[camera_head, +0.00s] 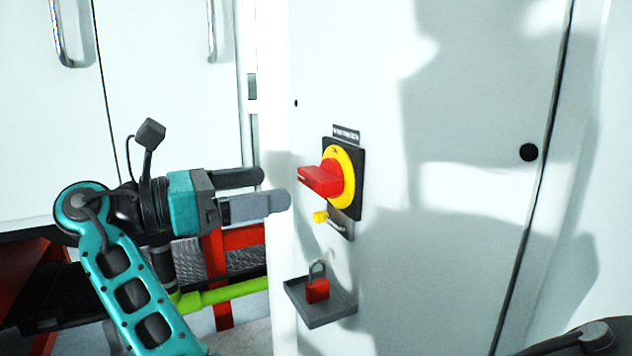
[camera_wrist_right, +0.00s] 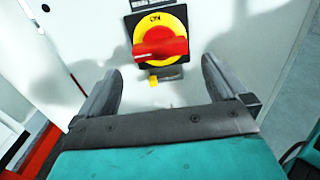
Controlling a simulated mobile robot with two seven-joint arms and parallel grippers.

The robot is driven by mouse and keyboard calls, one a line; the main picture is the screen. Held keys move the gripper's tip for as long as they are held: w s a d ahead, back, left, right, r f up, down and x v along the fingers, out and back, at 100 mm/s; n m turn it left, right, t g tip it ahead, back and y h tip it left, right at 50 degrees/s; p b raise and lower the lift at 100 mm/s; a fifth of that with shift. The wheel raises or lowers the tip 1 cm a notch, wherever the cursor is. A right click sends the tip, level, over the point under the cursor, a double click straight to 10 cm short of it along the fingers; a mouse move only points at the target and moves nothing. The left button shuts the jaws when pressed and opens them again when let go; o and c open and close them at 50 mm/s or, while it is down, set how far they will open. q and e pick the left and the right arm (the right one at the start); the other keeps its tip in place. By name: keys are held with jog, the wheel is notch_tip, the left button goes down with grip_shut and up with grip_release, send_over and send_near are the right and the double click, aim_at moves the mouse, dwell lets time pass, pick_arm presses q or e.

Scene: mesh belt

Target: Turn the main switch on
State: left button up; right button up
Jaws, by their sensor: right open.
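The main switch has a red handle (camera_head: 321,179) on a yellow disc (camera_head: 346,170) and a black square plate, set on a white cabinet door. In the right wrist view the red handle (camera_wrist_right: 160,45) lies roughly crosswise, with an "ON" mark (camera_wrist_right: 155,19) above it on the yellow disc. My right gripper (camera_head: 276,188) is open and empty, its fingers pointing at the switch from the left, a short way from the handle. In the right wrist view the switch shows ahead, between and beyond the fingertips (camera_wrist_right: 163,72). My left gripper is not in view.
A small yellow tab (camera_head: 320,217) on a grey plate sits just below the switch. A red padlock (camera_head: 318,290) stands on a small grey tray (camera_head: 335,315) lower on the door. White cabinets with handles (camera_head: 62,40) are at the left. A red frame (camera_head: 241,238) is below my gripper.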

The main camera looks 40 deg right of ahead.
aim_at(308, 180)
jog(key=b+x, duration=0.1)
jog(key=x, duration=0.8)
jog(key=shift+c, duration=0.5)
jog(key=c, duration=0.6)
